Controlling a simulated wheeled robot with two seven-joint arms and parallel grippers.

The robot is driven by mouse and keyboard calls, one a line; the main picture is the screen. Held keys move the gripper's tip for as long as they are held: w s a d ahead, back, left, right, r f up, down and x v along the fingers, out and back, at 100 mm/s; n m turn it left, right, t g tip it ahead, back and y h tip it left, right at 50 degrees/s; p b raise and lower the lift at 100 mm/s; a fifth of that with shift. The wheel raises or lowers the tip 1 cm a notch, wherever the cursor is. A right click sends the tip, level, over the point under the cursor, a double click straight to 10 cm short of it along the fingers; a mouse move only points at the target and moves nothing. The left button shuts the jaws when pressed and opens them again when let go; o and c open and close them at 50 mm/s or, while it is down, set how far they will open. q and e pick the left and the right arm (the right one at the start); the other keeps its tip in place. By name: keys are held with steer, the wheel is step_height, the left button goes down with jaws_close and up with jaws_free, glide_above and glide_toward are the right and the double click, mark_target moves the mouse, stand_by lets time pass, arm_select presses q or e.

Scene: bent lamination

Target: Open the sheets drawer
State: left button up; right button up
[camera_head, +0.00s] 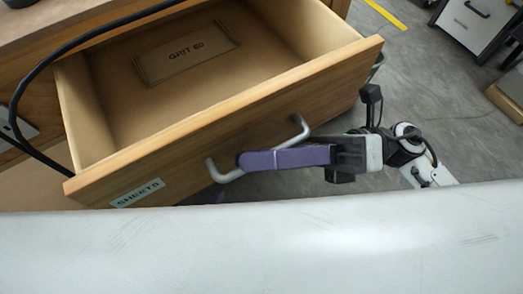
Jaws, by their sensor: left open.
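The sheets drawer (215,117) is a wooden drawer standing well open. A label reading SHEETS (138,194) is on the left of its front. Its metal bar handle (303,128) shows at both ends. My right gripper (243,161), with purple fingers, reaches in from the right and appears shut on the handle's middle. Its fingers cover that part, and the gap between them is hidden.
A flat brown pack marked GRIT 60 (187,54) lies in the drawer. A black cable (78,43) hangs across the drawer's left corner. A grey cabinet (472,23) stands at the back right. The grey floor (440,105) right of the drawer is mostly clear.

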arm_select(q)
steer(key=shift+w+r, duration=0.1)
arm_select(e)
steer(key=shift+d+f, duration=0.15)
steer(key=shift+d, duration=0.15)
arm_select(q)
steer(key=shift+w+d+r, duration=0.1)
steer(key=shift+w+r, duration=0.05)
steer(key=shift+w, duration=0.1)
arm_select(e)
steer(key=v, duration=0.9)
steer(key=shift+d, duration=0.35)
arm_select(q)
steer(key=shift+s, duration=0.15)
arm_select(e)
steer(key=shift+w, duration=0.1)
